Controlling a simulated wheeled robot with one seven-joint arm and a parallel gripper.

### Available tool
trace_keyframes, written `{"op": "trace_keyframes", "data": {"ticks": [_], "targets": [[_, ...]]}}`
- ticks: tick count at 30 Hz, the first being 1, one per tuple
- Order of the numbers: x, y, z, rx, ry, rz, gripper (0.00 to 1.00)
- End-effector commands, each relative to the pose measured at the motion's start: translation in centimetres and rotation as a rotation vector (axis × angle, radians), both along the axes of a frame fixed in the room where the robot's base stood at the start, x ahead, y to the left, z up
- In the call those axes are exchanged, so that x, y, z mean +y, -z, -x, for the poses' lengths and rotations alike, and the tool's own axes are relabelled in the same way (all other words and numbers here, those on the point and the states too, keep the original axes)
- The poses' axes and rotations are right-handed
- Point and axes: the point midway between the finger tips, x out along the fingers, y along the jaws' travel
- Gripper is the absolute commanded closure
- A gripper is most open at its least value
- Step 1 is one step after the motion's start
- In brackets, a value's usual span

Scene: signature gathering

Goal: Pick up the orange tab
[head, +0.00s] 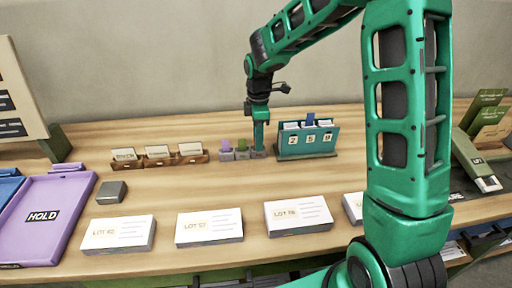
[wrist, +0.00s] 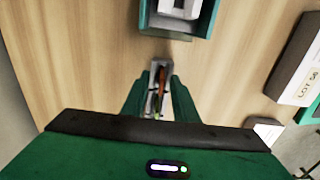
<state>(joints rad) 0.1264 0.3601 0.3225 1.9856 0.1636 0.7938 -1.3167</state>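My gripper (head: 259,148) points down at the right end of a small row of tab holders on the table. In the wrist view its two fingers (wrist: 160,82) stand apart, one on each side of a narrow grey holder (wrist: 154,68). An orange tab (wrist: 163,78) shows between the fingers; I cannot tell whether they touch it. In the head view the gripper largely hides the orange tab. A purple tab (head: 225,145) and a green tab (head: 241,145) stand in the row just to the left of the gripper.
A teal calendar stand (head: 308,142) is close on the right of the gripper. Wooden card boxes (head: 158,157) stand to the left. White lot blocks (head: 209,228) line the front edge. A purple HOLD tray (head: 75,205) lies at far left.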

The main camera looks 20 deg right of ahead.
Motion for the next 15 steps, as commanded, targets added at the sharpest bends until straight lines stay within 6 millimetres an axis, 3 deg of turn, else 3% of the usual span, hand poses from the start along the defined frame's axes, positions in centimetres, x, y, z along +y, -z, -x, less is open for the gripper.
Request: {"op": "trace_keyframes", "data": {"ticks": [5, 8, 15], "targets": [[0.01, 0.0, 0.0, 0.0, 0.0, 0.0, 0.76], [0.01, -0.01, 0.0, 0.0, 0.0, 0.0, 1.0], [0.02, -0.02, 0.0, 0.0, 0.0, 0.0, 1.0]]}}
